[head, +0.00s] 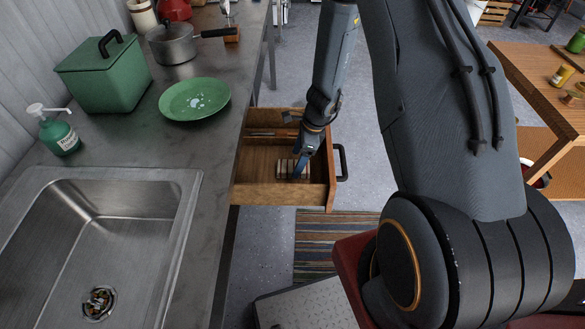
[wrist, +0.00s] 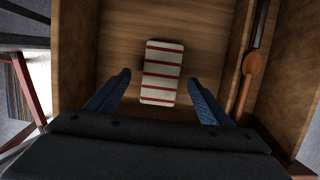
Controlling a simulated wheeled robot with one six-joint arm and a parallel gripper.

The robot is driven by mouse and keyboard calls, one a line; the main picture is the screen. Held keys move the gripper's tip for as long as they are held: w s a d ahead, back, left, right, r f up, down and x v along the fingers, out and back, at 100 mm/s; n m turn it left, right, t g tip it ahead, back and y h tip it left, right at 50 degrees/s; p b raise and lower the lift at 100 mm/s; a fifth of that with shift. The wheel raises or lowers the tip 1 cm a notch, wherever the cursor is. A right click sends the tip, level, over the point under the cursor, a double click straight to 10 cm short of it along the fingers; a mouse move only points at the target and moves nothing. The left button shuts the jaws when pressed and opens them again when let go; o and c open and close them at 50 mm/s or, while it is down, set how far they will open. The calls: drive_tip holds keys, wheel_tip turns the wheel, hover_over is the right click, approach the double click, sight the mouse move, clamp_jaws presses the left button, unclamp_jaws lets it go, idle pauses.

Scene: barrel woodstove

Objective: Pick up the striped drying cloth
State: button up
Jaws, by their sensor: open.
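The striped drying cloth (wrist: 162,73) is a folded cream cloth with red stripes. It lies flat on the floor of an open wooden drawer (wrist: 110,28) in the wrist view. In the head view the cloth (head: 285,168) is partly hidden by my gripper (head: 300,165), which reaches down into the drawer (head: 262,194). In the wrist view my gripper (wrist: 160,98) is open, with one blue finger on each side of the cloth and a gap on both sides. Nothing is held. The height of the fingertips above the drawer floor is hard to tell.
A divider (wrist: 240,62) separates a side compartment holding a wooden-handled utensil (wrist: 248,80). The drawer's walls stand close around my gripper. The counter carries a sink (head: 100,255), a green plate (head: 194,99), a green box (head: 104,75) and a soap bottle (head: 59,135).

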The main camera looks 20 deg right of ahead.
sight(294, 166)
drive_tip(key=shift+p+x, duration=0.5)
drive_tip(key=shift+x, duration=1.3)
drive_tip(key=shift+w, duration=0.1)
drive_tip(key=c, duration=1.2)
wheel_tip(294, 166, up, 10)
drive_tip(key=shift+r+b, duration=0.1)
drive_tip(key=shift+b, duration=0.75)
